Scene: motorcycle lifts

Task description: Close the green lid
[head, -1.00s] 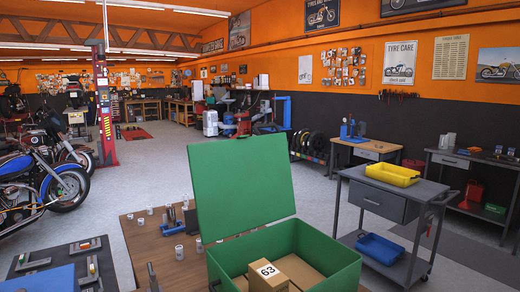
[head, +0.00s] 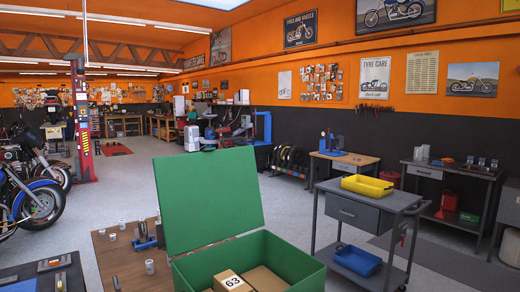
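Inside the box are cardboard boxes, one (head: 232,282) with a white label reading 63. Neither of my grippers shows in the head view, and nothing touches the lid.
A wooden table (head: 122,262) with small cups and a blue tool lies left of the box. A grey cart (head: 345,211) with a yellow tray (head: 367,186) and blue bin (head: 357,260) stands to the right. Motorcycles (head: 30,202) are at far left.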

